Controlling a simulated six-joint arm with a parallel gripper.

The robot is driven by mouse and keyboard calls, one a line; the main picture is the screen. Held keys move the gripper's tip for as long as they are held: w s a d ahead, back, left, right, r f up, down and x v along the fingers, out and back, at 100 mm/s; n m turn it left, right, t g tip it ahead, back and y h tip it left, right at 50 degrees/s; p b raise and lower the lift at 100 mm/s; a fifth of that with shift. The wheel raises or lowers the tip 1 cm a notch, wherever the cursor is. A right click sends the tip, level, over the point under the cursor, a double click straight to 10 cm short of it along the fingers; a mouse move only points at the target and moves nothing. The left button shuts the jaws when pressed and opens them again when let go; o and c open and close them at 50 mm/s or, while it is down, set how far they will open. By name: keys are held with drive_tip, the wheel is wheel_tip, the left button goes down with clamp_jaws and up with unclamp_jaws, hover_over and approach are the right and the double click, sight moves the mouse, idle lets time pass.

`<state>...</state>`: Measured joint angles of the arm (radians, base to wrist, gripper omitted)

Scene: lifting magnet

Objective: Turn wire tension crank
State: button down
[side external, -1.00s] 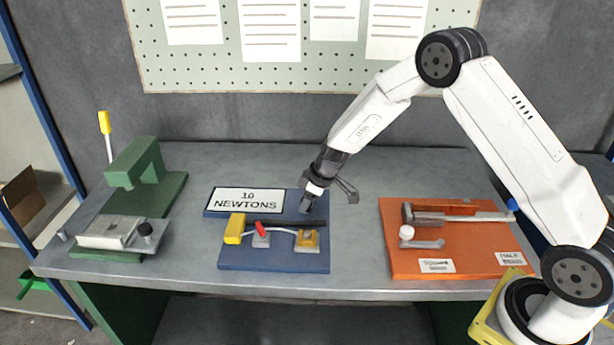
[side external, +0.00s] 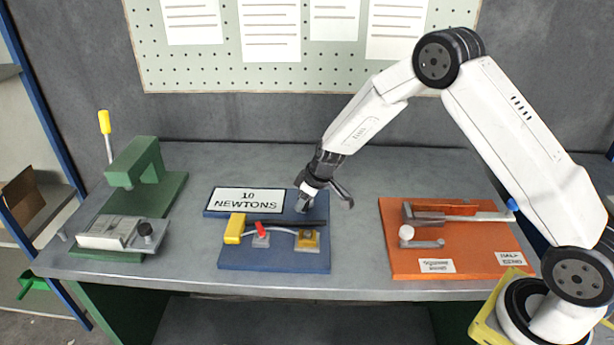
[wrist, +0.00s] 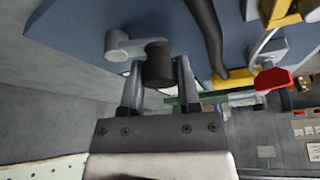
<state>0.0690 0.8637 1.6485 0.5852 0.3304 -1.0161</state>
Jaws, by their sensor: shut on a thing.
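A grey crank arm (wrist: 122,45) with a dark cylindrical knob (wrist: 158,62) is mounted on the blue board in the wrist view. My gripper (wrist: 158,78) is shut on the knob, one finger on each side of it. In the side view my gripper (side external: 322,200) is at the back right of the blue board (side external: 272,262), just right of the "10 NEWTONS" sign (side external: 248,200). There the crank is mostly hidden by my gripper.
On the blue board are a black bar, a yellow block (side external: 234,229), a red piece (side external: 262,229) and a yellow mount (side external: 307,241). An orange board (side external: 460,255) with a white-knobbed lever stands right. A green fixture (side external: 140,165) stands left. Bare table lies between the boards.

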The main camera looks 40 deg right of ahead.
drive_tip(key=shift+w+a+m+h, duration=0.1)
drive_tip(key=shift+w+m+h, duration=0.25)
drive_tip(key=shift+m, duration=0.6)
drive_tip(key=shift+w+a+m+h, duration=0.1)
drive_tip(key=shift+w+m+h, duration=0.25)
drive_tip(key=shift+m, duration=0.55)
drive_tip(key=shift+w+m+h, duration=0.3)
drive_tip(key=shift+m+h, duration=0.1)
drive_tip(key=shift+m, duration=0.55)
drive_tip(key=shift+w+d+m+h, duration=0.1)
drive_tip(key=shift+w+m+h, duration=0.3)
drive_tip(key=shift+m, duration=0.75)
drive_tip(key=shift+w+d+m+h, duration=0.1)
drive_tip(key=shift+w+m+h, duration=0.3)
drive_tip(key=shift+m, duration=0.75)
drive_tip(key=m, duration=0.2)
drive_tip(key=w+d+m+g+h, duration=0.1)
drive_tip(key=m, duration=0.2)
drive_tip(key=shift+w+d+h, duration=0.1)
drive_tip(key=shift+w+h, duration=0.05)
drive_tip(key=shift+h, duration=0.15)
drive_tip(key=shift+w+d+m+g+h, duration=0.1)
drive_tip(key=shift+d+m+g, duration=0.2)
drive_tip(key=shift+m, duration=0.45)
drive_tip(key=shift+w+d+m+g+h, duration=0.15)
drive_tip(key=shift+m+g, duration=0.2)
drive_tip(key=shift+m, duration=0.45)
drive_tip(key=shift+w+d+m+g+h, duration=0.1)
drive_tip(key=shift+d+m+g, duration=0.2)
drive_tip(key=shift+m, duration=0.45)
